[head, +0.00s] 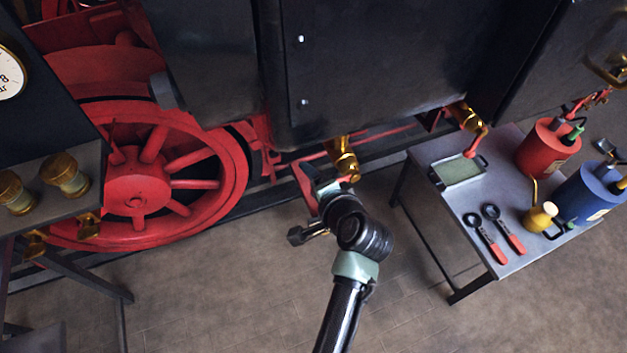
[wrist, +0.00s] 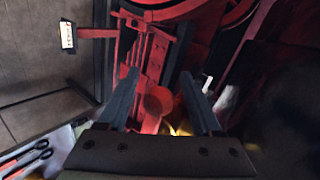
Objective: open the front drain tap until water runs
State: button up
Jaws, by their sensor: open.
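Two brass drain taps with red levers hang under the black cylinder casing. One brass tap (head: 342,158) is at the casing's lower left, right above my gripper; the other brass tap (head: 466,116) is farther right, over the table. I cannot tell for sure which is the front one. My gripper (head: 325,186) is at the left tap, partly hidden by my own wrist. In the wrist view my gripper (wrist: 160,74) has its fingers apart, with a red rounded part (wrist: 158,101) and a bit of brass between or just beyond them. Contact is unclear. No running water is visible.
A red spoked wheel (head: 140,190) stands left of my arm. A grey table (head: 470,200) at right carries a tray (head: 458,170), two red-handled tools (head: 495,232), a red can (head: 547,148) and a blue can (head: 588,195). The floor around my arm is clear.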

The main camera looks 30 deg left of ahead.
jog(key=shift+d, duration=0.1)
jog(key=b+v, duration=0.1)
jog(key=v, duration=1.1)
jog(key=shift+s+d+r+b, duration=0.2)
jog(key=shift+s+r+b, duration=0.1)
jog(key=shift+b, duration=0.1)
